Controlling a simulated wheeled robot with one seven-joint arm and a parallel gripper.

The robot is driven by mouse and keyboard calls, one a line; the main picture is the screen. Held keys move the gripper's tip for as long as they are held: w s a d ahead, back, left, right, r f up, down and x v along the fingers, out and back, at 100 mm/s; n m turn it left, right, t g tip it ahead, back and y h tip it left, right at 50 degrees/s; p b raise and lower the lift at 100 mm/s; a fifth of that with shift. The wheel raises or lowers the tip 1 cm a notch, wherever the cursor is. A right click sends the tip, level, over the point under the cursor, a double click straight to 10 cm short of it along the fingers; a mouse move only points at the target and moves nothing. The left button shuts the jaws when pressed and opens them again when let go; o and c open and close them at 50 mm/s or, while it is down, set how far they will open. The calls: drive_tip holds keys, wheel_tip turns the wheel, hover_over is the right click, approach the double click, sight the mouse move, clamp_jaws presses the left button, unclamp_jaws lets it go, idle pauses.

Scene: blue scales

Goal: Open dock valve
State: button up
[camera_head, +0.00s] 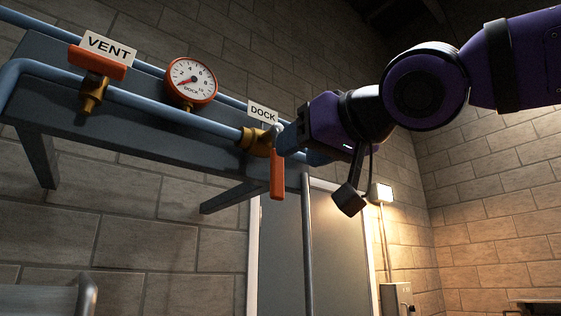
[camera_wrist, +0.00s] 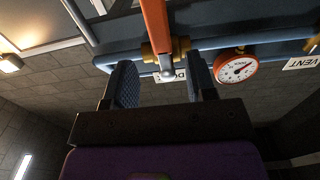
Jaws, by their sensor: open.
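The dock valve has a brass body (camera_head: 257,141) on the blue pipe, and an orange lever (camera_head: 277,175) that hangs down, across the pipe. The DOCK label (camera_head: 263,112) is just above it. My gripper (camera_head: 296,148) is close to the valve on its right in the head view. In the wrist view, which is upside down, my open gripper (camera_wrist: 162,82) has one blue finger on either side of the valve's grey pivot end. The orange lever (camera_wrist: 155,25) runs away from between the fingers, and nothing is visibly gripped. Contact cannot be told.
A vent valve with an orange handle (camera_head: 97,61) and VENT label (camera_head: 109,46) is at the left. A round dock gauge (camera_head: 190,82) is between the valves, its needle at the low end. A grey bracketed panel (camera_head: 140,125) backs the pipes. A door (camera_head: 335,245) is below.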

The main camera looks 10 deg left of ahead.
sight(277, 200)
drive_tip(key=x, duration=0.6)
drive_tip(key=shift+a, duration=0.15)
clamp_jaws()
